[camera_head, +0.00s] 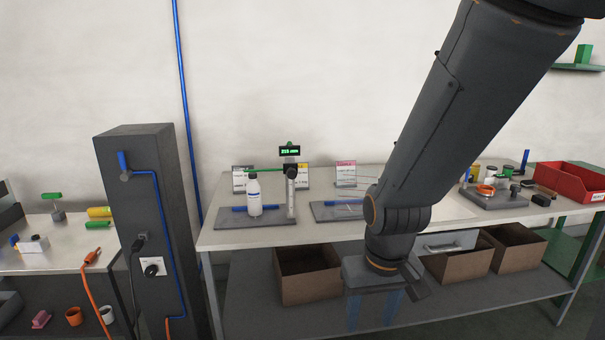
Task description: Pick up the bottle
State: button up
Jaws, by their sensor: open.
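My gripper (374,312) hangs in front of the table, pointing down, to the right of the bottle and lower in the picture. Its bluish fingers are apart and look empty. My arm hides part of the table's middle.
A second grey plate (326,212) lies right of the first. A dark pillar (152,235) with a blue pipe stands left of the table. Brown boxes (307,276) sit on the lower shelf. A red bin (573,181) and small items fill the right end.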

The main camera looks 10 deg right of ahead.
aim_at(253, 190)
jog(key=u, duration=0.05)
jog(key=i, duration=1.45)
jog(key=u, duration=0.45)
